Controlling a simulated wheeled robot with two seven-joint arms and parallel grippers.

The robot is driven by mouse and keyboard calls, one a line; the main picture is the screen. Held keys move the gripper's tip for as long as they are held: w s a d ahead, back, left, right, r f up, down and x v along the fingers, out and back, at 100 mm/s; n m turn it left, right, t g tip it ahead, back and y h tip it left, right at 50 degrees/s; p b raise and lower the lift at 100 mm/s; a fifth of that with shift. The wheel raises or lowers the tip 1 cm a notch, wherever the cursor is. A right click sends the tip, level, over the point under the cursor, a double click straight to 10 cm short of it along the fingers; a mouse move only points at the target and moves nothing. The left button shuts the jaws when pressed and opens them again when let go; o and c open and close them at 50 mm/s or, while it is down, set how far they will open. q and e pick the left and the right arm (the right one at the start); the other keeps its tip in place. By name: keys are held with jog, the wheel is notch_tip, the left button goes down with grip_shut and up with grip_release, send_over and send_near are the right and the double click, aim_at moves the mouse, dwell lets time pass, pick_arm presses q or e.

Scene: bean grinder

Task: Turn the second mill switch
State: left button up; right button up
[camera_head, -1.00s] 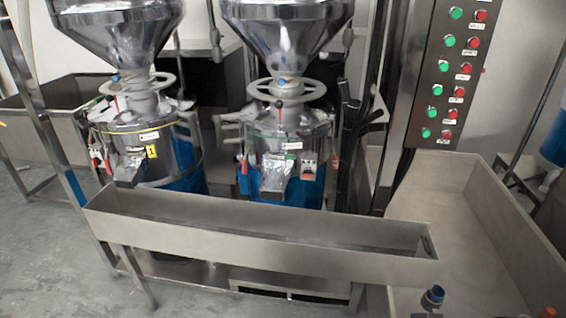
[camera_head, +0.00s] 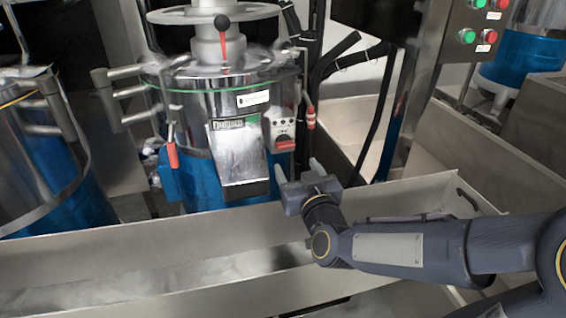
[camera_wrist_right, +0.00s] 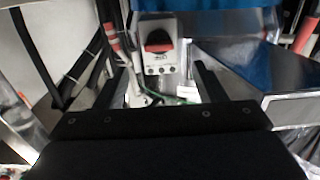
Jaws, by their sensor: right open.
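The mill in the middle of the head view (camera_head: 225,105) has a steel body with blue lower parts. Its switch box (camera_head: 281,130) is on the front right side, light grey with a red knob (camera_head: 285,143). My right gripper (camera_head: 294,170) is open and empty, just below and in front of this box, apart from it. My left gripper is not in view.
A long steel trough (camera_head: 150,250) runs below the mill, under my right arm. Another mill (camera_head: 40,150) stands at the left. A post panel with green and red buttons (camera_head: 467,36) is at the upper right. A red-handled lever (camera_head: 311,117) is close right of the switch box.

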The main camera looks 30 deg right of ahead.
aim_at(286, 148)
jog(key=b+x, duration=0.1)
jog(key=x, duration=0.7)
jog(key=shift+d, duration=0.1)
jog(key=c, duration=1)
